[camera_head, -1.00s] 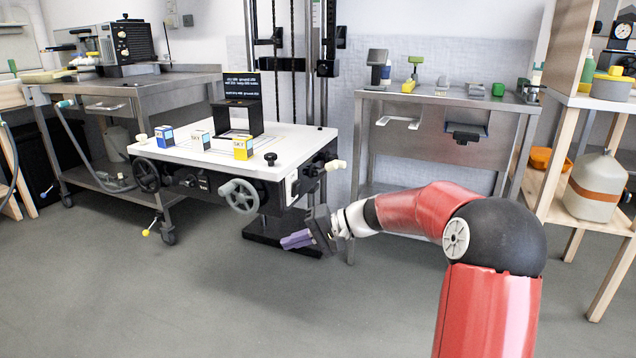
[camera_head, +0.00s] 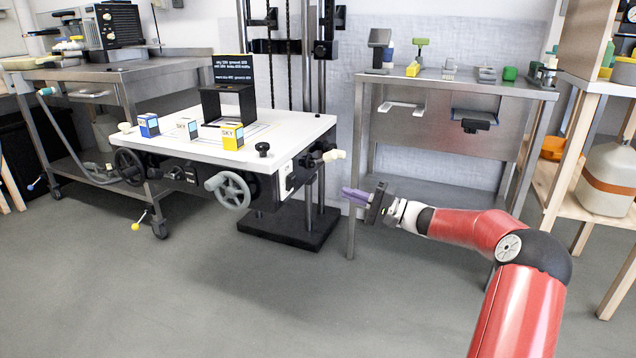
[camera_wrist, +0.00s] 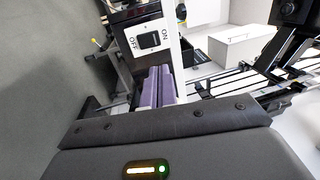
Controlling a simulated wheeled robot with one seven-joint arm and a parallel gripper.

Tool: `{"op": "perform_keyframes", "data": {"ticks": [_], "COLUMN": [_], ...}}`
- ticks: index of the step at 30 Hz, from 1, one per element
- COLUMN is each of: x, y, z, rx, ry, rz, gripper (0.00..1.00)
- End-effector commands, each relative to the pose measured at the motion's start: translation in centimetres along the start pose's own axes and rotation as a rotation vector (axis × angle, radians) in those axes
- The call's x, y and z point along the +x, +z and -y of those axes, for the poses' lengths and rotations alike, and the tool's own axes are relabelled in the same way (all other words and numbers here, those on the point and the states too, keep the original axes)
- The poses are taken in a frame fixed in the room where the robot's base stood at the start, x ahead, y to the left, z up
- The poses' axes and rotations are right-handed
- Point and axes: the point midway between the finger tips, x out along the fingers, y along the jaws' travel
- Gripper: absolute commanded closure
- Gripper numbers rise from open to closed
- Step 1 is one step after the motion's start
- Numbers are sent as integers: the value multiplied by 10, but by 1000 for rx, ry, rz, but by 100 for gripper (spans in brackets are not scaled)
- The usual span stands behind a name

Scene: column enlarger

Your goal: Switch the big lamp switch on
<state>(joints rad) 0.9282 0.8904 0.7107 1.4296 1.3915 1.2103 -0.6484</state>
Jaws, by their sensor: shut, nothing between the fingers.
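The lamp switch is a black rocker (camera_wrist: 148,40) on a white plate marked ON and OFF in the wrist view. I cannot tell which side of it is pressed. In the head view the white switch plate (camera_head: 286,180) shows small on the right end of the white-topped enlarger table (camera_head: 290,125). My gripper (camera_head: 347,194) is right of that plate, at about its height, and apart from it. Its purple fingers (camera_wrist: 155,86) are shut and empty, pointing toward the table side. In the wrist view they appear just below the plate.
A grey handwheel (camera_head: 230,190) and a black one (camera_head: 128,166) sit on the table's front. A cream knob (camera_head: 334,155) juts out above my gripper. A steel bench (camera_head: 465,82) stands to the right. The floor in front is clear.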

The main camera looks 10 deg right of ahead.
Motion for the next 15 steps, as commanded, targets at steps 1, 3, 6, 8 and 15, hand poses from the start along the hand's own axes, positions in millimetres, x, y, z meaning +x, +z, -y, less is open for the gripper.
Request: {"op": "perform_keyframes", "data": {"ticks": [1, 3, 6, 8, 15], "x": [5, 14, 32, 46, 97], "y": [0, 1, 1, 1, 1], "z": [0, 0, 0, 0, 0], "rx": [0, 0, 0, 0, 0], "ry": [-1, -1, -1, 0, 0], "rz": [2, 3, 5, 5, 4], "gripper": [100, 100, 100, 100, 100]}}
